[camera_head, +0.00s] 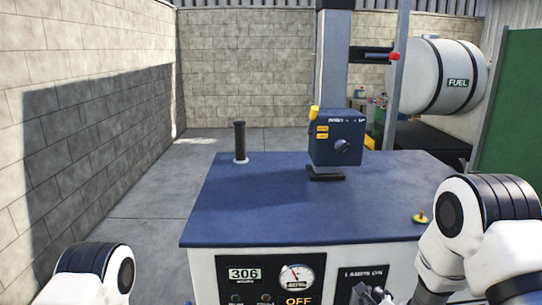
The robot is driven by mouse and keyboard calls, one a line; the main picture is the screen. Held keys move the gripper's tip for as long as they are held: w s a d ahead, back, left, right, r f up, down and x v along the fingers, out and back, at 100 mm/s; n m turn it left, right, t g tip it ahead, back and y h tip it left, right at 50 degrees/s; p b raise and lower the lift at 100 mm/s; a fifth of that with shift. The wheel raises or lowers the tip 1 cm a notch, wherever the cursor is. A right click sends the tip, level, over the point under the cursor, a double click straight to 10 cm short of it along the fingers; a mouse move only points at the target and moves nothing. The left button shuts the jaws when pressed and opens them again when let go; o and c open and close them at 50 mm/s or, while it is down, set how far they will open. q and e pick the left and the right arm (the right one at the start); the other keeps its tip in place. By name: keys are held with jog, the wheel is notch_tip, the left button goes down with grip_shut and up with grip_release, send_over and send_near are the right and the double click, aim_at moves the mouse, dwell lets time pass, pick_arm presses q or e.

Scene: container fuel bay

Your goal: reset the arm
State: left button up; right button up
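My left arm (95,275) shows at the bottom left corner as a white link with a dark joint; its gripper is out of the picture. My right arm (490,235) comes in at the lower right, bent, with a dark ribbed joint. Part of my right gripper (372,294) shows at the bottom edge in front of the cabinet, cut off, so I cannot tell whether it is open or shut. Neither visible arm part clearly holds anything.
A cabinet with a blue top (270,205) stands ahead, with a gauge (296,277) on its front. On top are a black upright handle (240,140), a blue control box (337,138) and a yellow knob (421,218). A white fuel tank (440,75) is behind right. Floor at left is clear.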

jog(key=s+f+n+g, duration=0.65)
jog(key=s+f, duration=0.95)
jog(key=s, duration=0.3)
jog(key=s+f+n+g, duration=0.2)
jog(key=s+n+g, duration=0.3)
jog(key=s+n, duration=1.2)
jog(key=n, duration=0.4)
jog(key=shift+s+d, duration=0.2)
jog(key=shift+s, duration=0.1)
